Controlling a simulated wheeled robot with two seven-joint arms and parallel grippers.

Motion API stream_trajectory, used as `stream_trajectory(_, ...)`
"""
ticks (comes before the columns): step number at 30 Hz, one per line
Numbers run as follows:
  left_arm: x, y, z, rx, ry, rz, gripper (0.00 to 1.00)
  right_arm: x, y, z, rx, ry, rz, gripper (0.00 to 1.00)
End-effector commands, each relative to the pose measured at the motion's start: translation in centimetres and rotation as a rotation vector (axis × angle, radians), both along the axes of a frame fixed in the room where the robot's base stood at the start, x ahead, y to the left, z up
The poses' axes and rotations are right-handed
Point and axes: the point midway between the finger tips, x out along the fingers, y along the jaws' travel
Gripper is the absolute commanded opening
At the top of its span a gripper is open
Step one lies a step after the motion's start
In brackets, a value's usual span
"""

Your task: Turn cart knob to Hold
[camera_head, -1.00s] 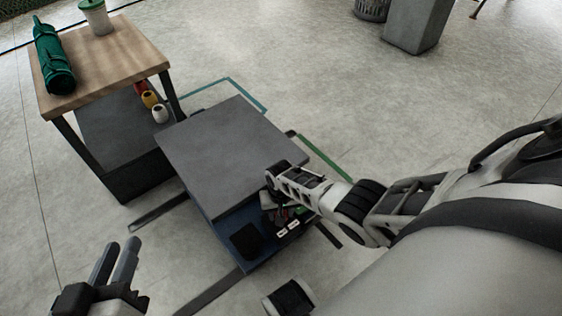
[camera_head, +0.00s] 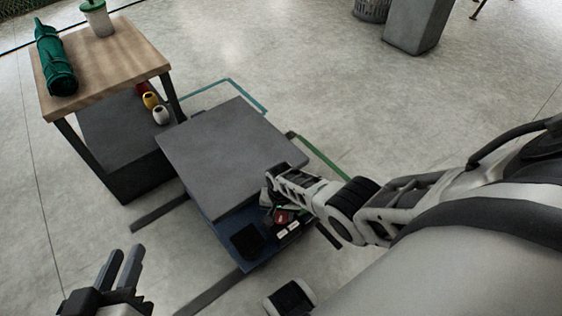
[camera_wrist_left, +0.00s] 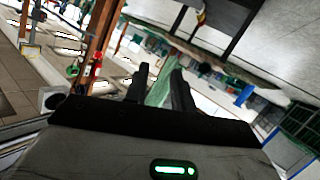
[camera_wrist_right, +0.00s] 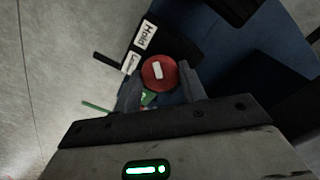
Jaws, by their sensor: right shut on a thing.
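The cart (camera_head: 235,150) has a grey flat top and a blue front panel (camera_head: 262,258). In the right wrist view, a round red knob (camera_wrist_right: 158,74) with a white mark sits on the panel between my right gripper's (camera_wrist_right: 160,88) fingers, which are shut on it. A white "Hold" label (camera_wrist_right: 146,34) is just beyond the knob, and a second white label (camera_wrist_right: 130,62), too small to read, is beside it. A green patch (camera_wrist_right: 148,97) shows partly below the knob. My left gripper (camera_head: 124,262) is open and empty, away from the cart.
A wooden-topped table (camera_head: 118,62) stands at the left with a green roll (camera_head: 55,62) and a lidded cup (camera_head: 98,18). Several spools (camera_head: 152,100) lie on its lower shelf. A grey bin (camera_head: 416,25) stands at the back.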

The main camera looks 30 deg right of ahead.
Motion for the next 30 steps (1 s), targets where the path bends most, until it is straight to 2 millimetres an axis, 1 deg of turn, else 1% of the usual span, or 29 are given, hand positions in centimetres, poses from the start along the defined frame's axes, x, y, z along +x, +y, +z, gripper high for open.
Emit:
stream_trajectory(3,0.0,0.0,0.1,0.000,-0.002,-0.001,0.25,0.2,0.0,0.0,0.001,-0.005,-0.003,0.18)
stream_trajectory(4,0.0,0.0,0.1,-0.002,-0.003,0.000,0.25,0.2,0.0,0.0,0.001,-0.005,-0.003,0.44)
stream_trajectory(5,0.0,0.0,0.2,-0.001,-0.004,0.000,0.25,0.2,0.0,0.0,0.001,-0.005,-0.003,0.52)
stream_trajectory(6,0.0,0.0,0.2,-0.001,-0.004,0.000,0.25,0.1,0.0,0.0,0.001,-0.003,-0.002,0.63)
stream_trajectory(14,0.0,0.0,0.3,-0.002,-0.006,-0.001,0.25,0.1,0.0,0.1,0.000,-0.001,-0.001,0.63)
stream_trajectory(17,0.0,0.0,0.8,0.001,-0.006,-0.001,0.25,0.1,0.0,0.5,0.000,-0.001,0.000,0.63)
stream_trajectory(20,0.0,0.1,1.4,0.024,0.001,-0.002,0.25,0.1,0.0,1.8,0.000,-0.003,0.000,0.63)
stream_trajectory(21,0.1,0.3,1.2,0.046,0.017,-0.001,0.25,0.1,0.0,2.6,-0.001,-0.002,0.000,0.63)
stream_trajectory(23,0.1,0.7,-0.2,0.096,0.067,0.005,0.25,0.1,0.0,3.9,0.000,-0.003,0.000,0.63)
stream_trajectory(24,0.2,0.9,-0.7,0.110,0.105,0.009,0.25,0.1,0.0,4.8,0.000,-0.004,0.001,0.63)
stream_trajectory(30,-0.4,2.0,-2.8,0.184,0.283,0.015,0.25,0.0,0.0,9.7,0.000,-0.004,-0.001,0.63)
